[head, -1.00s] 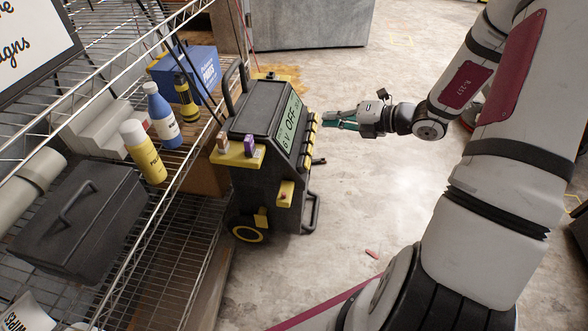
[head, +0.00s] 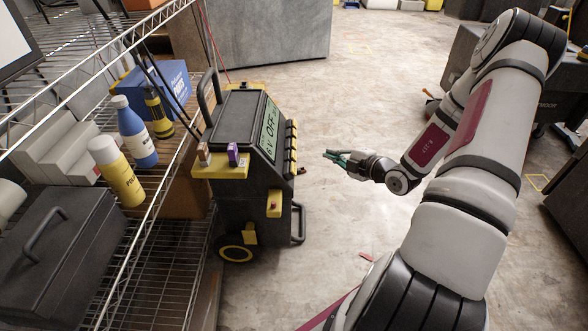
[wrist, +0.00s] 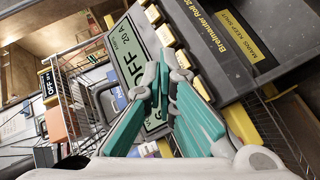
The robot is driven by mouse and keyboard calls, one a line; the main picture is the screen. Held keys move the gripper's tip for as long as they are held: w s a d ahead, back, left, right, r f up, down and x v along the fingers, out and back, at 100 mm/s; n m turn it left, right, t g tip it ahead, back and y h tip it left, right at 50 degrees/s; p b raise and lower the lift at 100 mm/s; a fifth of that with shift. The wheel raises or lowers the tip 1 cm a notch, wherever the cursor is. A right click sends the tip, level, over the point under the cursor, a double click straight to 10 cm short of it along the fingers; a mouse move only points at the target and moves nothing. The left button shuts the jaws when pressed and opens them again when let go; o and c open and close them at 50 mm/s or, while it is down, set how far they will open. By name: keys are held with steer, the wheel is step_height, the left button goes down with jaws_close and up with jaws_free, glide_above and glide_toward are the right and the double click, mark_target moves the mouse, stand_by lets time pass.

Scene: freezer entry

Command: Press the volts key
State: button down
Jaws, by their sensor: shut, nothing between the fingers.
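The black and yellow charger (head: 245,150) stands on the floor beside the wire shelf. Its sloped face has a green display (head: 270,130) that reads "OFF" with "6 V"; in the wrist view the display (wrist: 128,52) also reads "20 A". A row of yellow keys (head: 292,150) runs beside the display, and the keys also show in the wrist view (wrist: 165,35). Their labels are too small to read, so I cannot tell which is the volts key. My gripper (head: 328,155) is shut and empty, to the right of the keys and apart from them. In the wrist view its teal fingers (wrist: 167,75) cover part of the display and perhaps lower keys.
The wire shelf (head: 150,255) at left holds a black toolbox (head: 75,250), a yellow bottle (head: 118,175), a blue bottle (head: 135,135) and a blue box (head: 165,80). A small red piece (head: 366,257) lies on the floor. The floor between gripper and charger is clear.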

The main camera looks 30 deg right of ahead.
steer(key=w+a+f+b, duration=0.4)
steer(key=a+b, duration=0.1)
steer(key=a, duration=0.1)
steer(key=shift+f, duration=0.3)
steer(key=shift+w+a, duration=0.1)
steer(key=shift+a, duration=0.1)
stand_by(1.3)
steer(key=shift+w+a+f, duration=0.15)
steer(key=shift+a+f, duration=0.05)
steer(key=shift+w+a+f, duration=0.25)
steer(key=shift+a, duration=0.1)
stand_by(1.0)
steer(key=shift+p, duration=0.35)
steer(key=shift+s+d+r+p, duration=0.45)
steer(key=shift+d+p, duration=0.15)
steer(key=shift+p, duration=0.1)
steer(key=shift+s+d+r+p, duration=0.6)
steer(key=shift+d+r+p, duration=0.1)
steer(key=shift+d+p, duration=0.2)
steer(key=shift+s+d+r+p, duration=0.55)
steer(key=shift+d+r+p, duration=0.1)
steer(key=shift+d+p, duration=0.25)
